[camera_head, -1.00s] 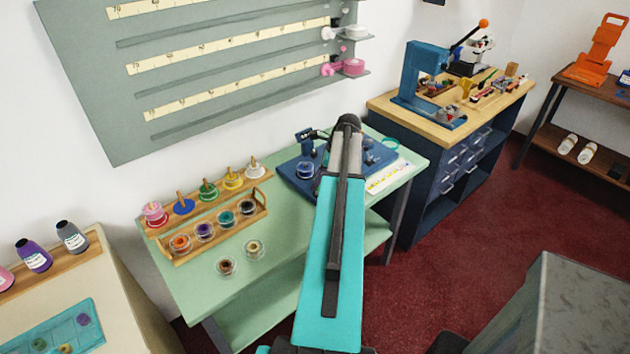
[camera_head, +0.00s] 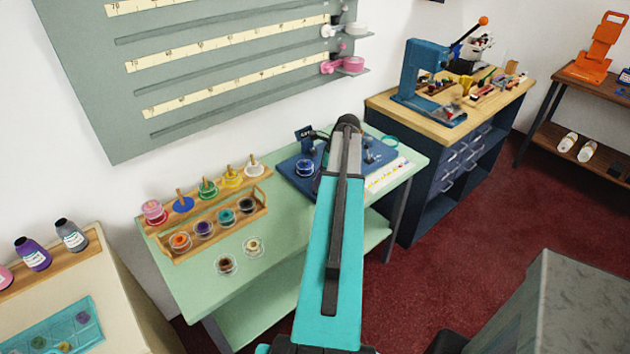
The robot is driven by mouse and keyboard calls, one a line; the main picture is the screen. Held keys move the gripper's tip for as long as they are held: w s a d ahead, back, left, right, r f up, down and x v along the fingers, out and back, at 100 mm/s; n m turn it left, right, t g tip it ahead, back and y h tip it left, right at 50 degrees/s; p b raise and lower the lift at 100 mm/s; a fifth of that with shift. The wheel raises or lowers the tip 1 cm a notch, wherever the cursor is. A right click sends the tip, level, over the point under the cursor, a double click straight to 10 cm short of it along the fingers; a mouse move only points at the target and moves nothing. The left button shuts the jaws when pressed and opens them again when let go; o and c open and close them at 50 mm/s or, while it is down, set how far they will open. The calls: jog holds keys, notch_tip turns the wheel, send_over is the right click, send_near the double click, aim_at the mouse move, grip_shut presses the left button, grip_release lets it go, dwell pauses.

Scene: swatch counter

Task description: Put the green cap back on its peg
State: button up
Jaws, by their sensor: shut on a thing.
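A wooden rack (camera_head: 166,257) stands on the pale green table. Its back row has several upright pegs with coloured pieces at their feet. The green piece (camera_head: 208,190) sits at the middle peg, between the blue piece (camera_head: 183,205) and the yellow piece (camera_head: 232,180). I cannot tell whether it is a loose cap or a marker fixed to the rack. My arm reaches away over the table toward a dark blue tray (camera_head: 297,182). My gripper is hidden beyond the arm's far end, so whatever it holds is not visible.
Small clear jars of colour fill the rack's front row. A brown jar (camera_head: 227,265) and a pale jar (camera_head: 253,246) stand in front of it. A blue jar (camera_head: 305,168) is on the blue tray. A grey ruled board (camera_head: 85,60) hangs above.

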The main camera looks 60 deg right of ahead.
jog(key=shift+f, duration=0.7)
dwell(0.3)
jog(key=o, duration=1.1)
jog(key=shift+s+r, duration=0.1)
jog(key=shift+r+p, duration=2.35)
jog(key=shift+r, duration=1.1)
jog(key=shift+s, duration=0.1)
